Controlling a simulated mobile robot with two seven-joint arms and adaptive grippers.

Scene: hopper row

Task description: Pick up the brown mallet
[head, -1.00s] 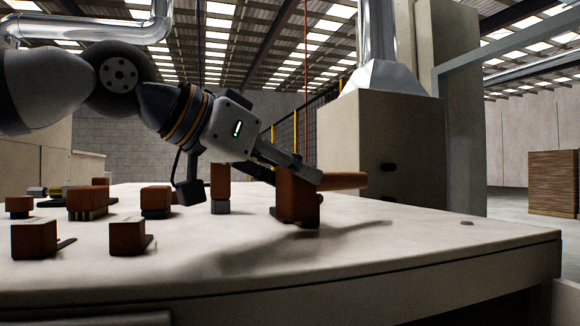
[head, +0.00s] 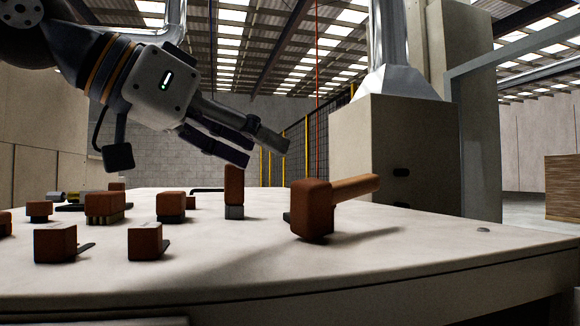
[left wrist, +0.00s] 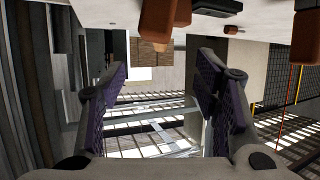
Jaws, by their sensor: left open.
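The brown mallet (head: 312,210) rests on the table with its blocky head toward me and its lighter wooden handle (head: 354,188) pointing right and slightly up. My left gripper (head: 264,153) is open and empty, above and to the left of the mallet head, clear of it. In the left wrist view my left gripper's two fingers (left wrist: 165,85) stand apart with nothing between them. A brown shape at the top of that view, beyond the fingers, looks like part of the mallet (left wrist: 158,22). My right gripper is not in view.
The pale table (head: 400,262) has free room in front of and right of the mallet. An upright brown block (head: 234,182) stands left of it. Several brown blocks and brushes (head: 104,205) crowd the table's left side. A beige hopper housing (head: 395,150) rises behind the table.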

